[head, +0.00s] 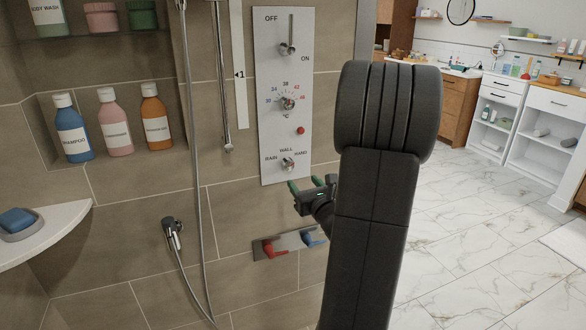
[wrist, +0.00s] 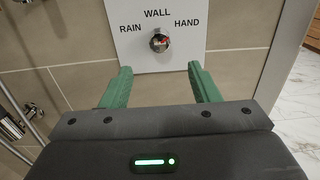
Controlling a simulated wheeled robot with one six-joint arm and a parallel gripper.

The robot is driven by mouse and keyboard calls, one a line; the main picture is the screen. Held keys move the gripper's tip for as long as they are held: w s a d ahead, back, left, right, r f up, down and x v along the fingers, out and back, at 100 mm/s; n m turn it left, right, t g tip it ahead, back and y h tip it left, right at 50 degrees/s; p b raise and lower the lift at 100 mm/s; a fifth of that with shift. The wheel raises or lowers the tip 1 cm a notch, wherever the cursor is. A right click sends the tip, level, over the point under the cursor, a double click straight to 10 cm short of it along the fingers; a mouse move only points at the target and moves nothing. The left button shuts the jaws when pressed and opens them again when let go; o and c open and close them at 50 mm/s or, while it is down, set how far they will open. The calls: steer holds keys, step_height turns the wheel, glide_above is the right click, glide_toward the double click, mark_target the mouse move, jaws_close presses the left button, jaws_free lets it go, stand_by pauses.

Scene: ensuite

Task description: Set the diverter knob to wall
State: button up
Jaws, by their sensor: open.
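The diverter knob (head: 288,163) is a small metal knob low on the white shower panel (head: 268,120). The labels RAIN, WALL and HAND stand to its left, above it and to its right. In the wrist view the knob (wrist: 160,42) has a small red mark on its right part, on the HAND side; its exact angle is hard to tell. My gripper (head: 305,184) is open and empty, just below and in front of the knob. In the wrist view its green fingers (wrist: 160,68) are spread apart, with the knob beyond and between them, not touched.
Above the knob are a red button (head: 300,130), a temperature dial (head: 288,103) and an ON/OFF lever (head: 288,48). A plate with red and blue levers (head: 290,243) is below. A hand shower and hose (head: 172,232) hang at left. The floor at right is clear.

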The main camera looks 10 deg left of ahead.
mark_target(290, 167)
steer(key=x, duration=1.1)
steer(key=shift+s+p, duration=0.1)
steer(key=shift+p, duration=0.25)
steer(key=c, duration=1)
steer(key=shift+f, duration=0.1)
